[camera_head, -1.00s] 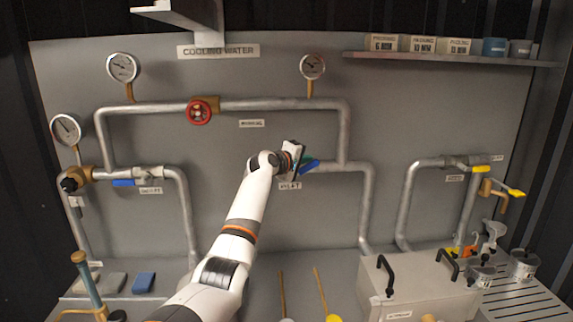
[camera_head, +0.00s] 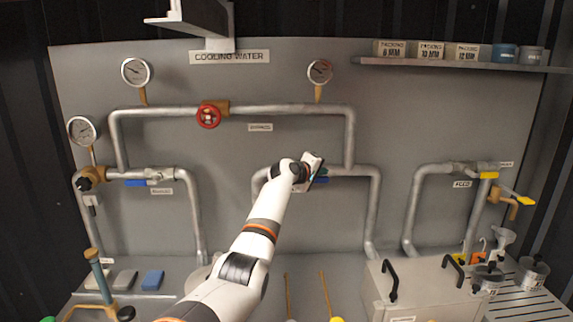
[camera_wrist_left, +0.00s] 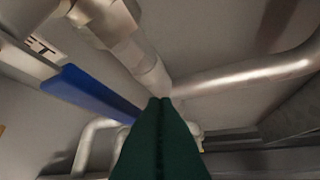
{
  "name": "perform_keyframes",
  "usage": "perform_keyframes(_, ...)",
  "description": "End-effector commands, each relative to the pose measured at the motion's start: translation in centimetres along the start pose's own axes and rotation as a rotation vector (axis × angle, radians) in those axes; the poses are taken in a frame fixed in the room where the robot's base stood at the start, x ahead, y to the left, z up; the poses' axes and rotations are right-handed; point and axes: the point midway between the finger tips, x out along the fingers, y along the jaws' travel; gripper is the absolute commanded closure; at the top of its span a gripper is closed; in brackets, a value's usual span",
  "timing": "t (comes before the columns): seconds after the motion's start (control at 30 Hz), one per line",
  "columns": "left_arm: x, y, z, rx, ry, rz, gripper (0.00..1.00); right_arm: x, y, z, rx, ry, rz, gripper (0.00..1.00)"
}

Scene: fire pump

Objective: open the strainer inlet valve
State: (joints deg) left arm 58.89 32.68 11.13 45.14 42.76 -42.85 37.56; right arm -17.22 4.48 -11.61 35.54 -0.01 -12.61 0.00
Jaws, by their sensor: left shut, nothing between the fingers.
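The inlet valve's blue lever (camera_wrist_left: 92,92) shows in the left wrist view, on the left, slanting down to the right with its far end close to the fingers. A metal valve body and pipe fitting (camera_wrist_left: 110,28) is above it. A label ending in "ET" (camera_wrist_left: 42,46) is beside the lever. My left gripper (camera_wrist_left: 160,101) has its green fingers together, empty, to the right of the lever; contact cannot be told. In the head view my left gripper (camera_head: 317,173) is at the middle pipe run and hides most of this valve. My right gripper is out of view.
A red handwheel (camera_head: 209,115) is on the upper pipe. Another blue lever (camera_head: 138,183) is at left, and yellow handles (camera_head: 525,200) are at right. A grey box (camera_head: 420,287) with black handles stands below right. A shelf (camera_head: 460,64) is at upper right.

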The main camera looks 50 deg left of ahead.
Motion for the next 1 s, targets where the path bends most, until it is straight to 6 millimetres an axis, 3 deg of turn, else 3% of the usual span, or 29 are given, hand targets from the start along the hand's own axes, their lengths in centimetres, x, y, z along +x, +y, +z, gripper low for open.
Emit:
perform_keyframes(0.47, -0.1, -0.3, 0.0, -0.001, 0.000, -0.001, 1.00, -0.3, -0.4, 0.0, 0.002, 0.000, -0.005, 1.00)
perform_keyframes(0.77, -0.9, -4.7, 0.6, -0.001, 0.001, -0.002, 1.00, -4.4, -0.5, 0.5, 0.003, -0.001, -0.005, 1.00)
perform_keyframes(0.83, -1.2, -4.5, 0.1, 0.004, 0.002, -0.003, 1.00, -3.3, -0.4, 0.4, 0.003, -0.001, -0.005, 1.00)
perform_keyframes(1.0, -3.1, -6.0, -0.8, 0.005, 0.001, -0.005, 1.00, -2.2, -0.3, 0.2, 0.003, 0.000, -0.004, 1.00)
